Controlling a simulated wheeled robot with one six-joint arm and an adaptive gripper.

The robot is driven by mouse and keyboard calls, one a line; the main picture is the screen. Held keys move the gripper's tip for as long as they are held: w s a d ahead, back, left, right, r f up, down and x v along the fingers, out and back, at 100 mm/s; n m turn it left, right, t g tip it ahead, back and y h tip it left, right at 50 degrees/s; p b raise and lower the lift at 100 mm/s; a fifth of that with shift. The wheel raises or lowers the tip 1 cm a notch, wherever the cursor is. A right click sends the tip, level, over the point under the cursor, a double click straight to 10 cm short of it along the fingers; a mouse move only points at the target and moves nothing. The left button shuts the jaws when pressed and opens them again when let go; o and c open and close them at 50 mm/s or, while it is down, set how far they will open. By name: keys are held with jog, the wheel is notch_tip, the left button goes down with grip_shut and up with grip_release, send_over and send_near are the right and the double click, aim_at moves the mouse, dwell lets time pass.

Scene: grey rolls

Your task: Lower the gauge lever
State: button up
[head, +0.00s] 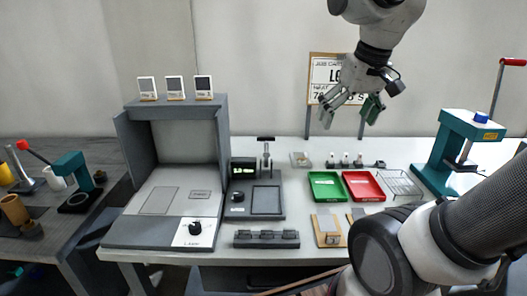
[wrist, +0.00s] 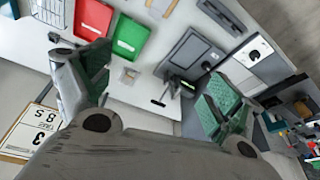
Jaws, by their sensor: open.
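The gauge (head: 255,200) is a dark grey unit on the white bench, with a green-lit display, a knob and a flat plate. Its lever (head: 266,139) is a black T-shaped handle on top of a short upright post behind the plate; it stands raised. In the wrist view the gauge (wrist: 193,50) lies beyond the fingers, with the lever (wrist: 158,103) between them in the picture. My gripper (head: 349,112) is open and empty, high above the back of the bench, up and right of the lever. It also shows in the wrist view (wrist: 152,88), its green-padded fingers wide apart.
A grey laser enclosure (head: 122,150) stands left of the gauge. Green (head: 326,187) and red (head: 363,187) trays lie to its right. A teal press (head: 467,140) with a red-tipped lever stands far right. A card board (head: 328,72) stands behind my gripper.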

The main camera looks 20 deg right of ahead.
jog(key=w+a+r+m+g, duration=0.1)
jog(key=w, duration=1.1)
jog(key=m+g, duration=0.2)
jog(key=g, duration=0.1)
send_over(266, 139)
jog(key=f, duration=1.4)
jog(key=shift+w+d+f, duration=0.15)
jog(key=shift+w+f, duration=0.05)
jog(key=shift+f, duration=0.15)
jog(key=shift+w+f, duration=0.15)
jog(key=shift+f, duration=0.6)
notch_tip(266, 139, down, 7)
jog(key=shift+r, duration=0.15)
jog(key=c, duration=1.5)
jog(key=shift+t, duration=0.3)
